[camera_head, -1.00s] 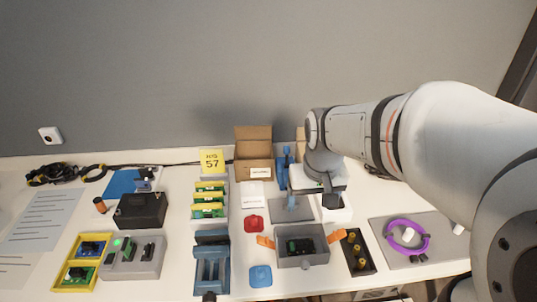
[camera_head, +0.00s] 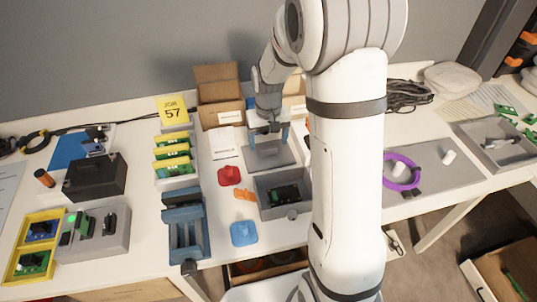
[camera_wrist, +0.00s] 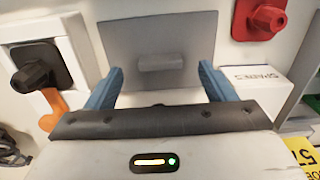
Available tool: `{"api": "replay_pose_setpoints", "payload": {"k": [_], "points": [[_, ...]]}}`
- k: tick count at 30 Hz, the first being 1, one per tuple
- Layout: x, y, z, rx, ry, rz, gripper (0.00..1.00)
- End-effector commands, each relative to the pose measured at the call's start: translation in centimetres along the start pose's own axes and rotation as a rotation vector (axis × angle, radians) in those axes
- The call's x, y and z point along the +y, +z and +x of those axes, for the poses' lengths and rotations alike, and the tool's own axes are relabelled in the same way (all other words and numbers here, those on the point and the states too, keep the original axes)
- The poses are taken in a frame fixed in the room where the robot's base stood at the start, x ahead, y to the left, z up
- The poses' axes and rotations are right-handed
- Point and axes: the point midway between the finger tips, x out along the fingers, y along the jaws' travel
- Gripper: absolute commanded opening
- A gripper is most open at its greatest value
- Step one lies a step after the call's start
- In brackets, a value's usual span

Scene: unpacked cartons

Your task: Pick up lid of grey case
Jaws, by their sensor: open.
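The lid is a flat grey plate with a raised bar handle. It lies on the table behind the grey case (camera_head: 262,200) in the head view (camera_head: 268,154); in the wrist view, the lid (camera_wrist: 190,40) is at upper middle. The open-topped grey case holds a green circuit board (camera_head: 288,194). My gripper (camera_head: 268,133) points down above the lid's far part. In the wrist view my gripper (camera_wrist: 160,80) has its two blue fingers apart on either side of the handle's line, with nothing between them. I cannot tell the exact height above the lid.
A red knobbed piece (camera_wrist: 263,19) and a white box (camera_wrist: 258,82) lie beside the lid. On the other side are a black knobbed part (camera_wrist: 40,64) and an orange clip (camera_wrist: 52,108). A cardboard box (camera_head: 219,95) stands behind. My arm hides table right of the case.

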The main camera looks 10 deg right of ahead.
Motion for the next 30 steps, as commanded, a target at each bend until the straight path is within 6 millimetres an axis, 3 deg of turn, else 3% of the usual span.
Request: {"api": "replay_pose_setpoints", "payload": {"k": [6, 15, 30], "points": [[-0.1, 0.1, 3.0, -0.002, 0.000, -0.005, 0.76], [-0.1, 0.1, 3.3, 0.001, 0.000, -0.006, 0.76], [-0.2, 0.1, 3.3, 0.001, 0.000, -0.007, 0.35]]}}
